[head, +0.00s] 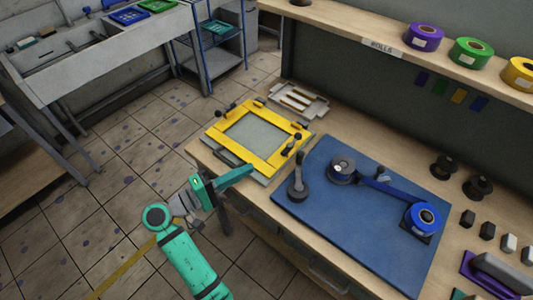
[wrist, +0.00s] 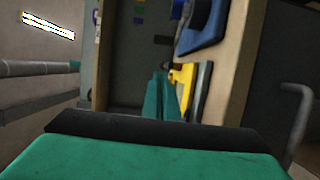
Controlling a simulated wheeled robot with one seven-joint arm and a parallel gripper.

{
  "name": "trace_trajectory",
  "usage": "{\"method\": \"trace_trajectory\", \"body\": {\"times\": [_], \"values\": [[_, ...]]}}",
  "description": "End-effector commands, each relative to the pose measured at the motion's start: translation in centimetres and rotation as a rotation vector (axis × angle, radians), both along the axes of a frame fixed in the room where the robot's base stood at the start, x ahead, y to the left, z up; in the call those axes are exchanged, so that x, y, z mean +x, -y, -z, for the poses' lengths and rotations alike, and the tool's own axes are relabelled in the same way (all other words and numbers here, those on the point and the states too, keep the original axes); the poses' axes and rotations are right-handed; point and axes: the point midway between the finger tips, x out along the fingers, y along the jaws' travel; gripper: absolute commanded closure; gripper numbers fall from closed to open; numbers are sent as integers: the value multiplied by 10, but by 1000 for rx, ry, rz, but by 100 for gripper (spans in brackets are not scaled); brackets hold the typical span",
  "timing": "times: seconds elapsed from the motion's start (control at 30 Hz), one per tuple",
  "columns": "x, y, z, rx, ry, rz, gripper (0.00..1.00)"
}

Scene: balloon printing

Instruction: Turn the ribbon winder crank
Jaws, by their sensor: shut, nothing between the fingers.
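The ribbon winder stands on a blue board (head: 345,220) on the bench. A dark grey crank (head: 297,188) with a round base and a raised handle is at the board's left edge. A grey winder reel (head: 341,170) is to its right, joined by a blue ribbon to a blue ribbon roll (head: 427,214). My gripper (head: 250,170) is shut and empty, left of the crank and apart from it, near the bench's front edge by the yellow frame. In the wrist view its teal fingers (wrist: 159,95) are together; the crank cannot be made out there.
A yellow screen frame (head: 218,137) with dark clamps lies left of the board. Black spools (head: 444,166) and small blocks stand at right. A shelf (head: 380,45) with purple, green and yellow rolls overhangs the back. Tiled floor is open at left.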

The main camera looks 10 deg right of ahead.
Motion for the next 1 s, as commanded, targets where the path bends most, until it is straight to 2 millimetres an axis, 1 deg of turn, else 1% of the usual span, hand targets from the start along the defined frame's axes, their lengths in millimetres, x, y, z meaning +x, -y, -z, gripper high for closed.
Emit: {"method": "trace_trajectory", "body": {"times": [0.17, 0.37, 0.57, 0.63, 0.8, 1.0], "values": [[7, 17, 0, 1, 0, -4, 100], [21, 48, 0, 1, 0, -10, 100], [34, 86, 0, 0, 0, -5, 100], [30, 97, 1, 2, -1, -4, 100], [21, 116, 1, 1, 1, -4, 100], [18, 124, 1, 1, 0, -5, 100]]}}
